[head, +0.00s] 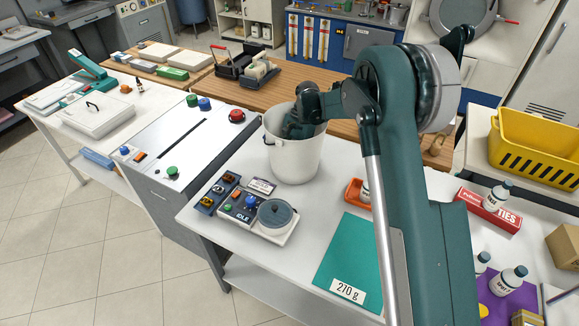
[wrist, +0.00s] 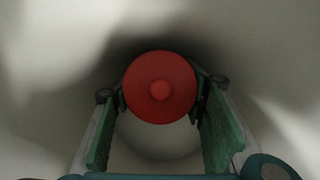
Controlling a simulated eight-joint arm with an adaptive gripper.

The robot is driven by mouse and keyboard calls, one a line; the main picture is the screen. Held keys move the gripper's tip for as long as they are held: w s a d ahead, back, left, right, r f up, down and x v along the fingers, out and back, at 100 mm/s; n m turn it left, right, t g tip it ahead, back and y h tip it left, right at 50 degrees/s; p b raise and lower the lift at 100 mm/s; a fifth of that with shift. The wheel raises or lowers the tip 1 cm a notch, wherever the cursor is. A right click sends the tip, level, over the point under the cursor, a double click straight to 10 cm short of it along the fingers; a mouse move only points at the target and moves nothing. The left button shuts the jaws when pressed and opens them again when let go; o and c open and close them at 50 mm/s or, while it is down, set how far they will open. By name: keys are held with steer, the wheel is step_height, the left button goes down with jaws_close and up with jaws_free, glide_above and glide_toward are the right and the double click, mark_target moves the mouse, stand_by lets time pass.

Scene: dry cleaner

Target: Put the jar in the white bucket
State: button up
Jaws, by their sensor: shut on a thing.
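The white bucket (head: 296,157) stands upright on the white table in the head view. My gripper (wrist: 160,98) reaches down through the bucket's mouth, and its fingers are hidden behind the bucket wall in the head view. In the wrist view its green-padded fingers are shut on a round red-topped thing, seemingly the jar (wrist: 160,72), seen from above. The pale bucket wall (wrist: 270,50) surrounds the jar and fingers. The jar's lower body is hidden, and I cannot tell whether it touches the bucket floor.
A small scale-like device (head: 272,215) and a teal mat (head: 350,255) lie in front of the bucket. An orange tray (head: 354,192) sits to its right. A grey machine (head: 180,140) is on the left. A yellow crate (head: 535,150) stands far right.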

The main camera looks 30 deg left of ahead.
steer(key=shift+f, duration=0.1)
steer(key=o, duration=1)
steer(key=shift+o, duration=0.2)
steer(key=p+v, duration=0.1)
steer(key=v, duration=1.1)
